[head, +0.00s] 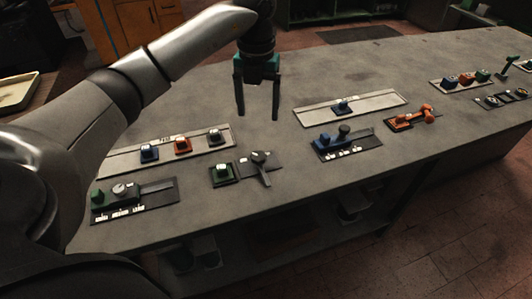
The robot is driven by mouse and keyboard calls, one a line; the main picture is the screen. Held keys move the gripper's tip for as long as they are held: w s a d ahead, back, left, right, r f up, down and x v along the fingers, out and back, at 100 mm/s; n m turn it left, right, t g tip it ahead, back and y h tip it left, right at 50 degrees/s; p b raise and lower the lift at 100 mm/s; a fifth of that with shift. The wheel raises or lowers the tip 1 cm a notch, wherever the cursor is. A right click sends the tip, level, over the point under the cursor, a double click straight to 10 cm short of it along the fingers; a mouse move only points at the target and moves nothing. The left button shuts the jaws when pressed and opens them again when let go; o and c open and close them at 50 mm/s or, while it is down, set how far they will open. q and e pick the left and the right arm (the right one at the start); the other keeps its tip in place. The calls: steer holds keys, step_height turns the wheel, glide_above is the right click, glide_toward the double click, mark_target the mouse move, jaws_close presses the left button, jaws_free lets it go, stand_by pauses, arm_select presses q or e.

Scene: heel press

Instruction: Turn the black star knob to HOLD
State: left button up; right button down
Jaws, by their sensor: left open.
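My right gripper is not in view.
A blue-black control panel (345,143) and an orange handle (424,112) lie right. The bench (400,65) is clear behind.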

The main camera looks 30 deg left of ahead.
arm_select(q)
steer(key=b, duration=0.1)
glide_toward(259, 155)
steer(key=shift+s, duration=0.15)
step_height(259, 155, down, 7)
steer(key=shift+f+b, duration=0.15)
steer(key=shift+b, duration=0.55)
steer(key=shift+f, duration=0.6)
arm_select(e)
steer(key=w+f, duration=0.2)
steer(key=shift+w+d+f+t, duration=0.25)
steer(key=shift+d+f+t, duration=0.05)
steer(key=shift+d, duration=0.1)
arm_select(q)
steer(key=shift+c, duration=0.3)
steer(key=c, duration=0.6)
jaws_close()
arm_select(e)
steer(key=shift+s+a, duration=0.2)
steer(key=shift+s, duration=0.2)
